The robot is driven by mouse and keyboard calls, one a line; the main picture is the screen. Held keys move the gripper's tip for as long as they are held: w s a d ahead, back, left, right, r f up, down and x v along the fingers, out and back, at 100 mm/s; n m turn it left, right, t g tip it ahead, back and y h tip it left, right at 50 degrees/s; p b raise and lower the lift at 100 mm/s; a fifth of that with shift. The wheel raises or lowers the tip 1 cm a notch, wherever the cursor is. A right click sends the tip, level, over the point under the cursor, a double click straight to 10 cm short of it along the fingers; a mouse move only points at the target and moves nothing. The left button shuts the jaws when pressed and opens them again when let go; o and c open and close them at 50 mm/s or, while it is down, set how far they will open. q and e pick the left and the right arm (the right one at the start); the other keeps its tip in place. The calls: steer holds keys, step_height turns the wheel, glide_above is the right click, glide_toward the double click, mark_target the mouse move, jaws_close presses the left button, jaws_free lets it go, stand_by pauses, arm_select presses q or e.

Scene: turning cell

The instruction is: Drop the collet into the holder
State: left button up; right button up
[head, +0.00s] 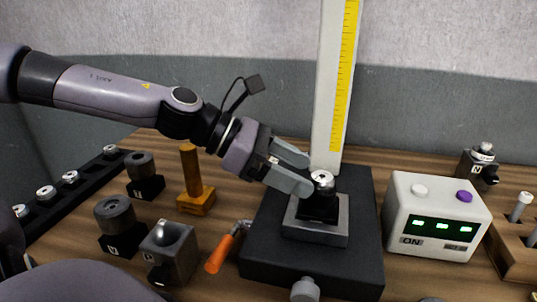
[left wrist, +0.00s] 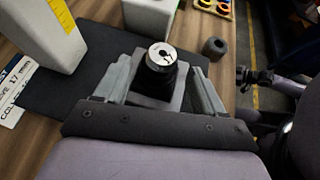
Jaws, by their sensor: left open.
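The collet (head: 321,178) is a small silver cylinder with a slotted round top. It stands upright in the black holder (head: 317,209), which sits in a grey square block on a dark base plate. It also shows in the left wrist view (left wrist: 161,56). My left gripper (head: 302,172) is open, with its fingers apart on either side of the collet and holder top. In the left wrist view gaps show between the fingers and the collet. How deep the collet sits is hidden. My right gripper is not in view.
A tall white column with a yellow scale (head: 346,75) rises behind the plate. A white control box (head: 438,217) stands to the right. An orange-handled tool (head: 221,252), a wooden stand (head: 195,190) and several dark blocks crowd the left. A wooden rack (head: 512,243) is far right.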

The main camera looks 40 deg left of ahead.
arm_select(q)
steer(key=v, duration=0.6)
stand_by(0.4)
steer(key=shift+s+a, duration=0.1)
stand_by(0.6)
